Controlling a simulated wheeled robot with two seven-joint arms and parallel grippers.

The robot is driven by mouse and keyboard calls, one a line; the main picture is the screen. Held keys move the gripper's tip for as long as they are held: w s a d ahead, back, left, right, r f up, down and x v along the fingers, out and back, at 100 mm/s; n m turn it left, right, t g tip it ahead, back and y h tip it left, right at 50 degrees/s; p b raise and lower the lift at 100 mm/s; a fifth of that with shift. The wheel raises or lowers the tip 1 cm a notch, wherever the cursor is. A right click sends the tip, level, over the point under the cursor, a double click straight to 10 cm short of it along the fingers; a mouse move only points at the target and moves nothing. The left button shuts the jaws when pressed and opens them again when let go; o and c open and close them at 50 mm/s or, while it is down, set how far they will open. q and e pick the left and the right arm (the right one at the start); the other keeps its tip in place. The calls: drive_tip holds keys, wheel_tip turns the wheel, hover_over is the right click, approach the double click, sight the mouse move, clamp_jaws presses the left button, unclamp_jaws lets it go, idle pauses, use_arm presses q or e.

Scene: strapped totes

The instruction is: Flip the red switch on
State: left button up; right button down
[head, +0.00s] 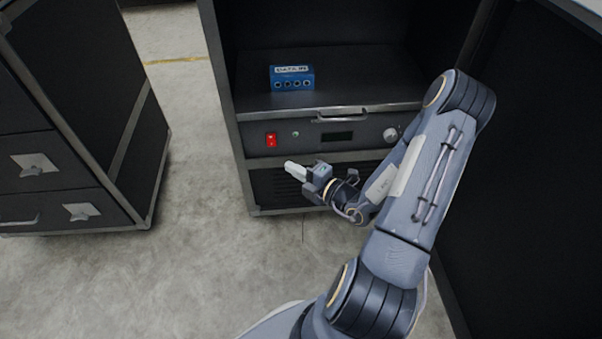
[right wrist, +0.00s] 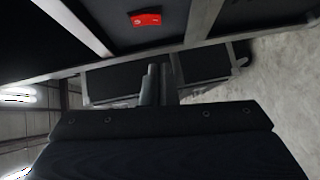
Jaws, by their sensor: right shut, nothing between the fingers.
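The red switch (head: 271,140) is on the left part of a black control panel (head: 360,131) in the rack, in the head view. It also shows near the top of the right wrist view, as a red switch (right wrist: 146,19) lying sideways. Which way it is set is too small to tell. My right gripper (head: 290,166) is shut and empty, in front of the rack, a little below and to the right of the switch and apart from it. Its fingers (right wrist: 158,84) show in the wrist view. My left gripper is not in view.
A blue box (head: 292,78) labelled DATA IN sits on the shelf above the panel. The panel has a handle (head: 341,114), a small dark display and a round knob (head: 390,134). A black drawer cabinet (head: 75,150) stands at the left, with bare floor between.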

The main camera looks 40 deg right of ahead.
sight(268, 145)
drive_tip(key=shift+w+d+f+b, duration=0.15)
drive_tip(key=shift+w+b, duration=0.35)
drive_tip(key=shift+w, duration=0.95)
drive_tip(key=shift+w+d+f+b, duration=0.15)
drive_tip(key=shift+w+b, duration=0.35)
drive_tip(key=shift+w, duration=0.9)
drive_tip(key=shift+w+d+f+b, duration=0.15)
drive_tip(key=shift+w+b, duration=0.35)
drive_tip(key=shift+w, duration=0.95)
